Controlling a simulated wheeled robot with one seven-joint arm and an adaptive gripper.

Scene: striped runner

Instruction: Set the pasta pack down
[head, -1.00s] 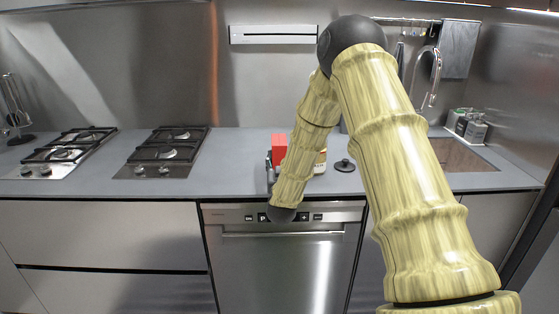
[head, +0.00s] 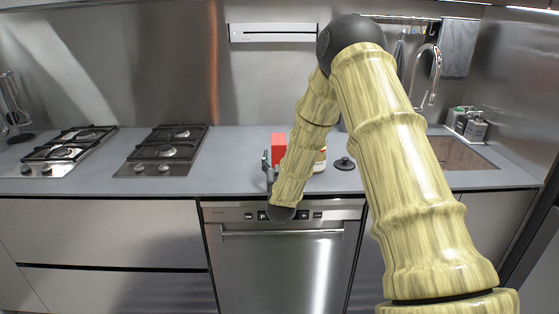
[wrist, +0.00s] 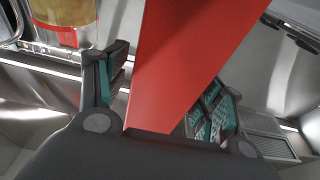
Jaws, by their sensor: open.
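The pasta pack is a plain red box (head: 278,148) over the counter, partly hidden behind my forearm in the head view. In the wrist view the red pack (wrist: 190,60) runs between my fingers and fills the middle. My gripper (wrist: 160,98) is open around the pack, with a finger on each side and a gap visible on the left side. In the head view only a bit of my gripper (head: 268,172) shows beside my forearm. The pack's base is hidden, so its contact with the counter cannot be seen.
A jar (head: 320,161) stands just right of the pack; it also shows in the wrist view (wrist: 65,12). A small black object (head: 345,163) lies further right. Two gas hobs, the nearer one (head: 165,152), are to the left. The grey counter (head: 232,165) between is clear.

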